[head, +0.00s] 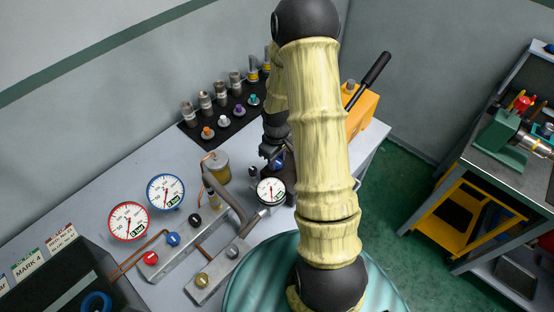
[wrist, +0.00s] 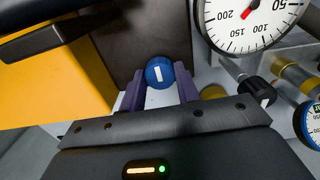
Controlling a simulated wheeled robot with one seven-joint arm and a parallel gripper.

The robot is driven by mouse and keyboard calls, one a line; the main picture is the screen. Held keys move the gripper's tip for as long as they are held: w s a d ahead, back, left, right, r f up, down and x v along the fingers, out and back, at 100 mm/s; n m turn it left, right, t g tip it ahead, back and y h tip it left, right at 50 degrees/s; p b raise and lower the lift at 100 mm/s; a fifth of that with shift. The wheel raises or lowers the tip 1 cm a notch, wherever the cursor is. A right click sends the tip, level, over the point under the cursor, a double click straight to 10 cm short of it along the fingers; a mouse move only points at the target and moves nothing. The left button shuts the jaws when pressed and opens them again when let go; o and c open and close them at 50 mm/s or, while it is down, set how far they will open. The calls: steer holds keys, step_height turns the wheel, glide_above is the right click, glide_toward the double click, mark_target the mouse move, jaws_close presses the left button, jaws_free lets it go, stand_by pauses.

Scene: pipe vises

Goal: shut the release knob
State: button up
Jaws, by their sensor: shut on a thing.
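A round blue knob (wrist: 158,68) with a short white bar shows in the wrist view. It stands beside the orange body (wrist: 55,70) and in front of a dark plate. The white bar is close to upright in that view. My gripper (wrist: 160,88) has its two purple fingers on either side of the knob and is shut on it. In the head view my gripper (head: 273,155) is behind the dial gauge, left of my arm, and the knob is mostly hidden there. The orange pump (head: 361,106) with a black lever (head: 372,76) stands at the bench's back right.
A white dial gauge (head: 270,190) stands close to my gripper; it also fills the top right of the wrist view (wrist: 250,20). Pipes and small coloured knobs (head: 173,239) lie front left. A black mat (head: 233,124) holds several fittings. A green vise (head: 505,132) is on another bench.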

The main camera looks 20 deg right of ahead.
mark_target(277, 161)
steer(key=shift+w, duration=0.1)
stand_by(0.3)
steer(key=o, duration=1)
steer(key=shift+r, duration=0.1)
step_height(277, 161, up, 17)
steer(key=shift+r+b, duration=0.15)
steer(key=shift+b, duration=1.05)
